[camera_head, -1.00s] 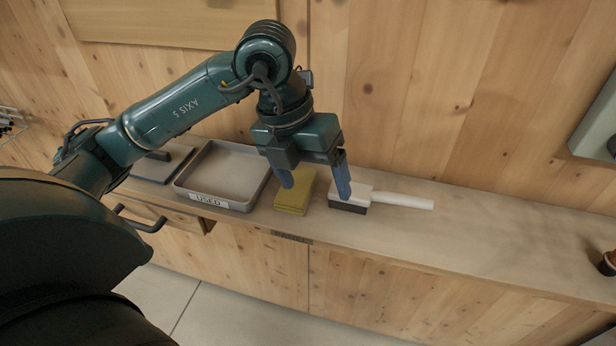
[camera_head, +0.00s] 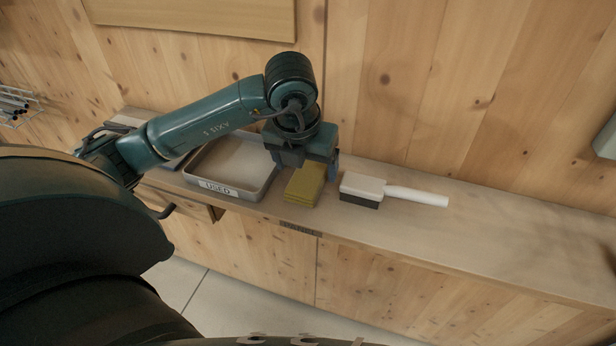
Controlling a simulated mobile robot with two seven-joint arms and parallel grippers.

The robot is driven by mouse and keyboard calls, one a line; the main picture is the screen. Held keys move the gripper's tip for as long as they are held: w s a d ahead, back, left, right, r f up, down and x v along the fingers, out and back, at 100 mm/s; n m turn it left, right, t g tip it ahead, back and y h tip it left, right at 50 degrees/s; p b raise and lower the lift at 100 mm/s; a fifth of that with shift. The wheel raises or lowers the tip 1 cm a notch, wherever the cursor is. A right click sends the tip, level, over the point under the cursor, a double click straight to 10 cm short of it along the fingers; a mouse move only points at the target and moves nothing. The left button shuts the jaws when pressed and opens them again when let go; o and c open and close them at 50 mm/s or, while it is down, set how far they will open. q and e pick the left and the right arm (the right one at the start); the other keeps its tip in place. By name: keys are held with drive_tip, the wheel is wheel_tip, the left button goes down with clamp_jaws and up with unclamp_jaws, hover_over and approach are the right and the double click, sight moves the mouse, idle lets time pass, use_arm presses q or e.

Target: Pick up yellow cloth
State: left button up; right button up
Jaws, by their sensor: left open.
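The yellow cloth (camera_head: 303,187) lies folded on the wooden counter, between a grey tray and a white-handled brush. My left gripper (camera_head: 306,170) is open and empty at the back edge of the cloth. Its palm hides a little of the cloth's far side. I cannot tell whether the fingers touch the cloth. My right gripper is not in view.
The grey tray (camera_head: 215,188) labelled USED stands left of the cloth. The brush (camera_head: 362,187) lies close on the right, its handle pointing right. The wooden counter (camera_head: 490,230) is clear further right. A wooden wall rises behind.

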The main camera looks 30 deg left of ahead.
sight(307, 178)
use_arm(q)
drive_tip(key=shift+x, duration=1.35)
drive_tip(key=shift+c, duration=0.4)
drive_tip(key=c, duration=1)
wheel_tip(307, 178, up, 10)
drive_tip(key=o, duration=0.4)
drive_tip(key=shift+c, duration=1.4)
